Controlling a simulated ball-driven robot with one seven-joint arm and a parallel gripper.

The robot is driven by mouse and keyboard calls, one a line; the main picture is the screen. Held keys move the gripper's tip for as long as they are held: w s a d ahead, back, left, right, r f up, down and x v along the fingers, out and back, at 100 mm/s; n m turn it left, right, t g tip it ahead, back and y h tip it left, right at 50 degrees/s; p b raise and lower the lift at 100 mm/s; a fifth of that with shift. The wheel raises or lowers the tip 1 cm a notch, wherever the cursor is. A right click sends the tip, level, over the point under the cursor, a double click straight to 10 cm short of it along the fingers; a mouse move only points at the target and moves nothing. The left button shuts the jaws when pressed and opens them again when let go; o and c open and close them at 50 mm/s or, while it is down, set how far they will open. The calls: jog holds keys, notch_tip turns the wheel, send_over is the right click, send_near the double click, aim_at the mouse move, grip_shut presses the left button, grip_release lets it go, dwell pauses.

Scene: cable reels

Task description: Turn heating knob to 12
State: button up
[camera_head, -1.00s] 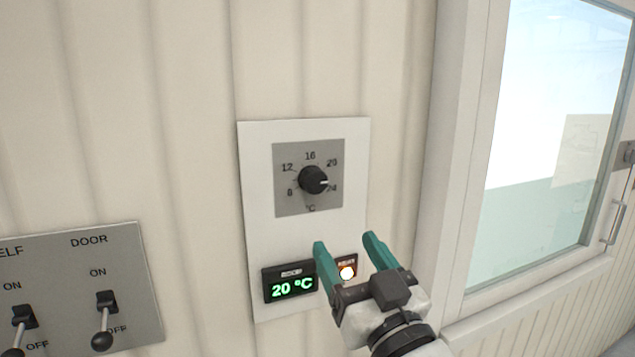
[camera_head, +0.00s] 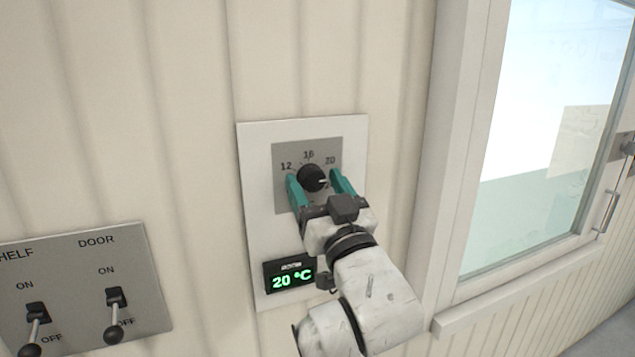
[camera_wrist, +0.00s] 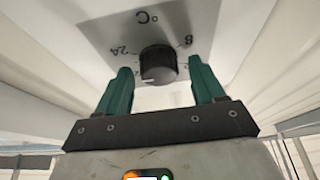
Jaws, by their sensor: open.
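The heating knob (camera_head: 312,178) is black and round, on a grey dial plate marked 12, 16 and 20 in the head view. Its white pointer mark faces right, below 20, close to where the 24 mark is. In the wrist view the knob (camera_wrist: 158,64) shows between the fingers, with 24 and 8 printed beside it. My gripper (camera_head: 317,180) is open, its teal fingers on the left and right of the knob with gaps visible in the wrist view (camera_wrist: 160,80). Whether either finger touches the knob cannot be told. The lower dial marks are hidden by my gripper.
A display (camera_head: 290,275) below the dial reads 20 °C. A switch panel (camera_head: 85,290) with SHELF and DOOR levers is at the lower left. A glazed door or window (camera_head: 550,130) stands to the right. The wall above the panel is clear.

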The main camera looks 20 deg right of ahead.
jog(key=shift+c, duration=0.5)
jog(key=c, duration=0.9)
jog(key=shift+c, duration=0.2)
